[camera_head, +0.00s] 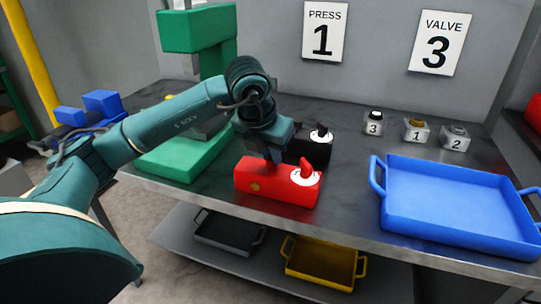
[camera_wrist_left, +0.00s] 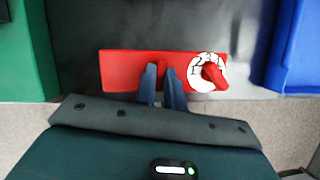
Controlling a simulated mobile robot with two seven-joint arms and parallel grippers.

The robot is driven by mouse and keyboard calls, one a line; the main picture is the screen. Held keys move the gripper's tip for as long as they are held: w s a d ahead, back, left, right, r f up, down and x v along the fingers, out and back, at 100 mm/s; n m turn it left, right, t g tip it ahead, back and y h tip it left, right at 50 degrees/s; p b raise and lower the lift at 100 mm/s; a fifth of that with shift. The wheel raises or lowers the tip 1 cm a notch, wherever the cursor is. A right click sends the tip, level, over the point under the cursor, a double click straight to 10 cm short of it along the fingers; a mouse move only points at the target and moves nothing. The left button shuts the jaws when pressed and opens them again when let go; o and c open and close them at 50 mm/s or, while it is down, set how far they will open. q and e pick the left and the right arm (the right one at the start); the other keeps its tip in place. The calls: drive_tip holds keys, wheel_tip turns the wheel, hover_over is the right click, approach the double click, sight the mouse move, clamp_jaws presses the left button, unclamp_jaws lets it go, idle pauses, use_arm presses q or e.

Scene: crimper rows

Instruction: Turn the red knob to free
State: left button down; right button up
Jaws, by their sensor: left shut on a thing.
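A red box (camera_head: 262,186) sits at the front edge of the grey bench. On its right end is a red knob (camera_head: 305,171) on a white dial with dark marks too small to read in full. The wrist view also shows the knob (camera_wrist_left: 213,73), its pointer slanting to the lower right. My left gripper (camera_head: 274,156) reaches down to the middle of the red box, left of the knob and apart from it. In the wrist view its fingers (camera_wrist_left: 162,84) are shut on a small red part (camera_wrist_left: 161,68) of the box. My right gripper is in neither view.
A black box with a black knob (camera_head: 320,134) stands behind the red one. A green press (camera_head: 180,155) is at left, a blue tray (camera_head: 455,208) at right. Small numbered blocks (camera_head: 415,130) stand behind the tray. Wall signs read PRESS 1 (camera_head: 325,32) and VALVE 3 (camera_head: 439,43).

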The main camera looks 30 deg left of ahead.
use_arm(q)
drive_tip(key=shift+d+n+y, duration=0.1)
drive_tip(key=shift+n+y, duration=0.3)
drive_tip(key=shift+n, duration=0.7)
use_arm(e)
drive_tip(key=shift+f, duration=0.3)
use_arm(q)
drive_tip(key=c, duration=1.5)
unclamp_jaws()
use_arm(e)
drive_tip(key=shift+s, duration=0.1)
use_arm(q)
drive_tip(key=shift+r, duration=0.1)
drive_tip(key=p+v, duration=0.1)
drive_tip(key=v, duration=1.2)
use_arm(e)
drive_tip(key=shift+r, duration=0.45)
use_arm(q)
drive_tip(key=shift+w+d, duration=0.1)
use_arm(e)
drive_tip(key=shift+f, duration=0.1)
